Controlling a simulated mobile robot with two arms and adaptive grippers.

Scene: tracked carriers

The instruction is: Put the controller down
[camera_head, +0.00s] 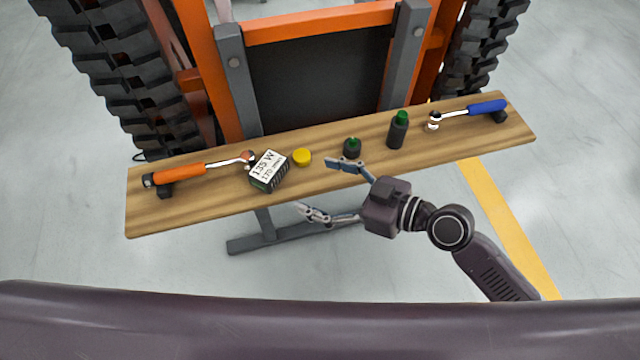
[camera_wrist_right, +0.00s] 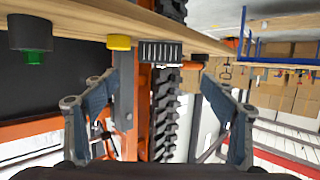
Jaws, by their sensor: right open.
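The controller appears to be the dark ribbed box with a white label reading "135 W 170 mm" (camera_head: 268,170). It rests on the wooden shelf (camera_head: 215,195), left of the middle and turned at an angle. In the right wrist view the ribbed box (camera_wrist_right: 160,52) shows beyond my fingers, which do not touch it. My right gripper (camera_head: 320,188) is open and empty, to the right of the box at the shelf's front edge. It also shows in the right wrist view (camera_wrist_right: 158,80) with its fingers wide apart. My left gripper is not in view.
On the shelf are an orange-handled ratchet (camera_head: 182,174), a yellow cap (camera_head: 302,157), a short dark piece with green top (camera_head: 352,149), a dark bottle with green cap (camera_head: 398,132) and a blue-handled ratchet (camera_head: 485,107). An orange-framed tracked carrier (camera_head: 320,25) stands behind.

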